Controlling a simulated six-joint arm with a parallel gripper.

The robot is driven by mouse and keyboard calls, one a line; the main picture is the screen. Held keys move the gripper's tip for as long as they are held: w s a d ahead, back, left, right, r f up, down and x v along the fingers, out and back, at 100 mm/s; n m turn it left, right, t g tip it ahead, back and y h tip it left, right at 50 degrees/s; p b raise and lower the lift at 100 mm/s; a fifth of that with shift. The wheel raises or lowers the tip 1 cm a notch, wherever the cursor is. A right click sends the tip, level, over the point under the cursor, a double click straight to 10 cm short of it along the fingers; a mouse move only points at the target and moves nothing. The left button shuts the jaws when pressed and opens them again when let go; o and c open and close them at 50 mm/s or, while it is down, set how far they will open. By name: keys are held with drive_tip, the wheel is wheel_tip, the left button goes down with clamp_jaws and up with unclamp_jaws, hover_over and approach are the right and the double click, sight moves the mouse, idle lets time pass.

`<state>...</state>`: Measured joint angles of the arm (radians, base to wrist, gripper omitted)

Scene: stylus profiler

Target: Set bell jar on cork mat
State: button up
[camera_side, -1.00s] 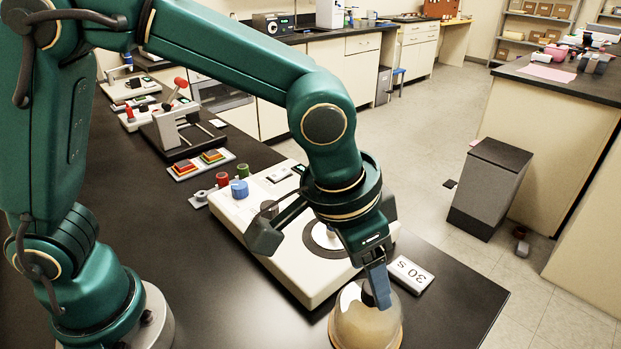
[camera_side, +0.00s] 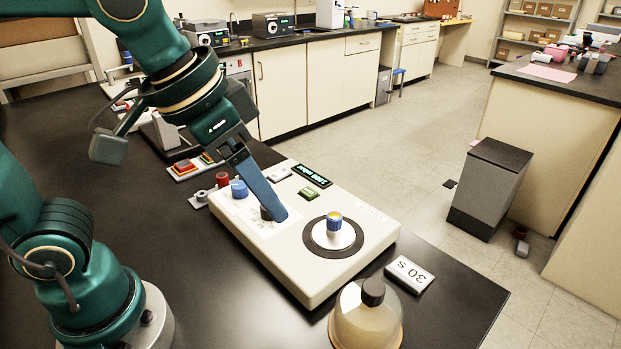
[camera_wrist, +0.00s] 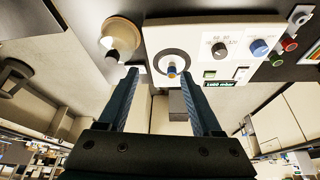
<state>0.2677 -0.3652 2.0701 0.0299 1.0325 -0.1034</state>
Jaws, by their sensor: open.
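The bell jar (camera_side: 362,321) is a clear dome with a dark knob on top. It stands upright near the table's front edge, at the bottom of the side view. A tan round base shows through and around its foot, which looks like the cork mat (camera_side: 398,342), mostly hidden by the jar. The jar also shows at the top left of the wrist view (camera_wrist: 124,33). My gripper (camera_side: 276,208) is open and empty, above the instrument's panel and apart from the jar. Its two blue fingers are spread in the wrist view (camera_wrist: 163,72).
The white instrument (camera_side: 330,283) carries a round dark-ringed stage with a small blue and yellow piece (camera_side: 334,221) on it. Coloured knobs and small blocks sit further back.

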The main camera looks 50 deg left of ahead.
drive_tip(key=s+a+f+n+t+y, duration=0.1)
drive_tip(key=s+a+f+n, duration=0.1)
drive_tip(key=s+a+f, duration=0.1)
drive_tip(key=shift+s+a+f, duration=0.4)
drive_tip(key=shift+s+a, duration=0.3)
drive_tip(key=shift+a, duration=0.4)
idle(0.4)
